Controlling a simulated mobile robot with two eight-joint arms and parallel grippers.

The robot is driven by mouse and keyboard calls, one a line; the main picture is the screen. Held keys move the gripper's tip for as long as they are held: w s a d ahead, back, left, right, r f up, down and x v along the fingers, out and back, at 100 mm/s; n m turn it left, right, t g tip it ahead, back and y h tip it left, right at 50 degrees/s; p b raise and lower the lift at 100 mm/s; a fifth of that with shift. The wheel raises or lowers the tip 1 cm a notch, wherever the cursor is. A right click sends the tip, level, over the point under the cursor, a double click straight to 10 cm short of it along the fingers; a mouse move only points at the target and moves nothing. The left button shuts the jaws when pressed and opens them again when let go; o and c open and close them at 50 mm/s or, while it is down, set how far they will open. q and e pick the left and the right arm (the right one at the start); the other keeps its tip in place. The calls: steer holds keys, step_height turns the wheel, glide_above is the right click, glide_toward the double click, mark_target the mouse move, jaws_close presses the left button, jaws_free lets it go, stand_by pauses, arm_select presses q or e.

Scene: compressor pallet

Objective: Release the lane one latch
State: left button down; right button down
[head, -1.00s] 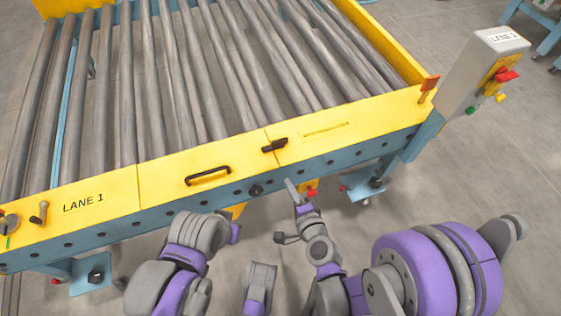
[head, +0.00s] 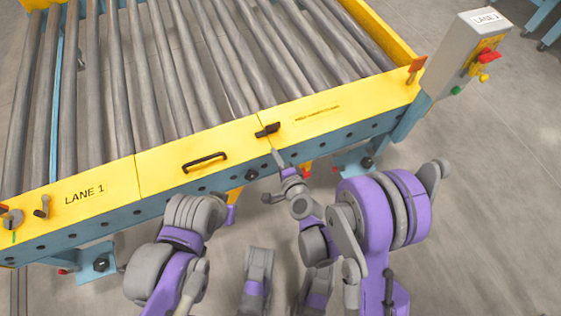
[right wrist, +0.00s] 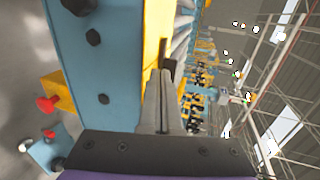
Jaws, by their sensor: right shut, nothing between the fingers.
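The lane one latch (head: 268,130) is a small black handle on the yellow front rail, at the seam right of the hinged-looking panel with the black pull handle (head: 204,162). My right gripper (head: 276,155) is shut and empty, its thin grey fingers pointing up at the rail just below the latch. In the right wrist view, the closed fingers (right wrist: 163,105) reach toward the dark latch (right wrist: 169,69), which they partly hide; I cannot tell whether they touch it. My left arm shows at the lower left, but its gripper does not clearly show.
The roller conveyor (head: 130,90) fills the back. A "LANE 1" label (head: 84,195) and a small lever (head: 42,207) are at the rail's left. A grey control box (head: 465,55) with red and green buttons stands at the right.

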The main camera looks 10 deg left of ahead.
mark_target(263, 132)
steer(key=x, duration=0.7)
steer(key=shift+w+r+b, duration=0.1)
steer(key=shift+r+b, duration=0.2)
steer(key=shift+r, duration=0.1)
arm_select(q)
steer(key=shift+f, duration=0.5)
steer(key=shift+w+r, duration=0.15)
